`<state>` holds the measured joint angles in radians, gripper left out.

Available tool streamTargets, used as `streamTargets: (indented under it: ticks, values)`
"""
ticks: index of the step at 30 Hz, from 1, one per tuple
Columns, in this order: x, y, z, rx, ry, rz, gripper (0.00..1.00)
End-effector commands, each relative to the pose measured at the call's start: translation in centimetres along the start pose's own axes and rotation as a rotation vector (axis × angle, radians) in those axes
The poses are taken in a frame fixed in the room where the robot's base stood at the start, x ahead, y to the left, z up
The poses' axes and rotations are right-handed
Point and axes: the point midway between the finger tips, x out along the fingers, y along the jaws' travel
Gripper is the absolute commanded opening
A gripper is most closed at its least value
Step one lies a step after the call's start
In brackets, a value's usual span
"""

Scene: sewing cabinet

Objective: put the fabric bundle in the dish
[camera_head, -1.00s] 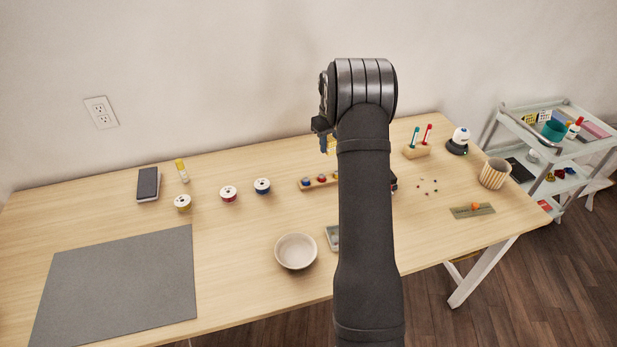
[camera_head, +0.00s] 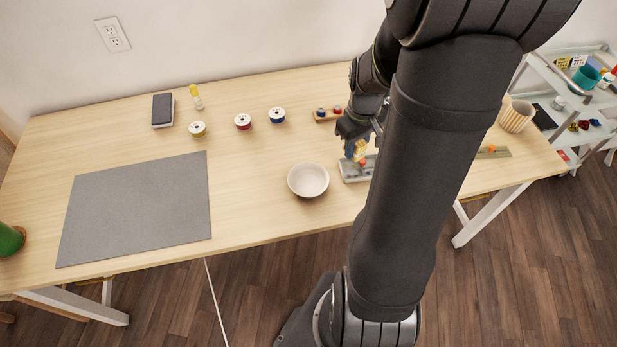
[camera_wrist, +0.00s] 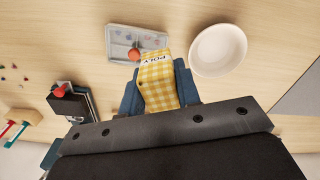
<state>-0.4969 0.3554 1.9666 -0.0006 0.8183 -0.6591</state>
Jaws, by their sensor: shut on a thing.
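The fabric bundle (camera_wrist: 158,85) is yellow-and-white checked with a white label reading POLY. My gripper (camera_wrist: 160,92) is shut on it, with a blue finger on each side in the wrist view. In the head view my gripper (camera_head: 358,146) holds the bundle (camera_head: 360,150) in front of a grey tray, just right of the dish. The dish (camera_head: 308,181) is a round, pale bowl on the table and looks empty. In the wrist view the dish (camera_wrist: 218,51) lies to the right of the bundle, apart from it.
A grey compartment tray (camera_head: 350,172) with a small orange-red thing stands right of the dish. Thread spools (camera_head: 243,121) and a grey mat (camera_head: 140,205) lie to the left. A striped cup (camera_head: 516,116) stands at the right. The table between mat and dish is clear.

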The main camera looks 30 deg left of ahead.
Motion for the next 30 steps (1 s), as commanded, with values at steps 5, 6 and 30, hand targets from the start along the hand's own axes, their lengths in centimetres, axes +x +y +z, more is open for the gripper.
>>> streamTargets:
  ticks: [5,6,30]
  values:
    - [0.4,-2.5,3.3,-0.016,0.001,0.001,0.09]
    - [0.5,-2.8,3.7,-0.017,0.0,0.0,0.09]
    - [7.6,-10.1,-5.0,-0.023,-0.001,0.0,0.09]
